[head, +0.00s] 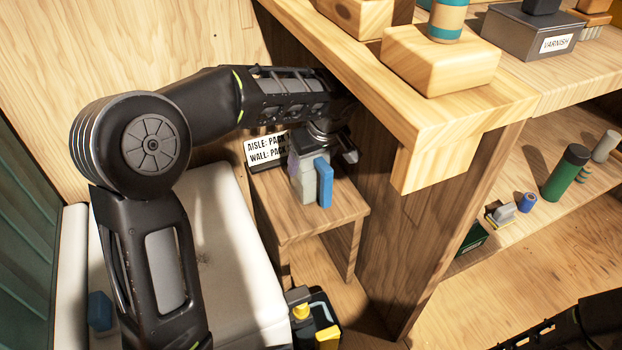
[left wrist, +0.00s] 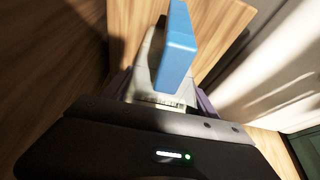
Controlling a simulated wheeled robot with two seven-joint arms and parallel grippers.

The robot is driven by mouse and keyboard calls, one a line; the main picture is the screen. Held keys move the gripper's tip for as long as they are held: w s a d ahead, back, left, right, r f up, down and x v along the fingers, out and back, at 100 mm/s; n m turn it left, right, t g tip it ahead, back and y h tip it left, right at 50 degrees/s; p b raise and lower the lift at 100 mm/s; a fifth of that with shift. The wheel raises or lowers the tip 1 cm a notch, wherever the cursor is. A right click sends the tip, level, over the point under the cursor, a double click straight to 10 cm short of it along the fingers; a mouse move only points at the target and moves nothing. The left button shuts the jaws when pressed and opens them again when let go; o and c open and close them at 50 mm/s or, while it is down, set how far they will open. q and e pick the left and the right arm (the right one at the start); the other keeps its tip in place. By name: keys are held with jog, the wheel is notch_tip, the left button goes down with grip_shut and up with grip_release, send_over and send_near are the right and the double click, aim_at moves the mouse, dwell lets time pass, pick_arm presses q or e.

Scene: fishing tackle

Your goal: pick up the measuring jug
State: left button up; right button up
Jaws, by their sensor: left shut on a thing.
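The measuring jug (head: 309,187) is a pale grey vessel with a flat blue handle. It is upright at the small wooden stool, and I cannot tell whether its base touches the top. My left gripper (head: 307,163) comes down from above and is shut on the jug, with a purple finger pad against its side. In the left wrist view the jug's blue handle (left wrist: 177,48) stands out in front of the grey body, between the purple-padded fingers (left wrist: 160,97). Part of the jug is hidden by the gripper. My right gripper is out of view.
The wooden stool (head: 282,220) stands beside a white chest (head: 222,215) and a shelf post (head: 440,235). A thick shelf (head: 375,75) overhangs close to my left forearm. A sign (head: 265,148) is behind the jug. A dark container with yellow items (head: 326,312) sits below.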

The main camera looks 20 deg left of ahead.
pick_arm(q)
grip_shut()
jog(key=shift+a+r, duration=0.1)
jog(key=shift+r, duration=0.1)
dwell(0.3)
jog(key=s+a+r+p, duration=0.5)
jog(key=s+a+r, duration=0.2)
jog(key=s+a, duration=0.2)
jog(key=shift+s+r, duration=0.3)
jog(key=shift+s, duration=0.35)
dwell(0.3)
dwell(0.8)
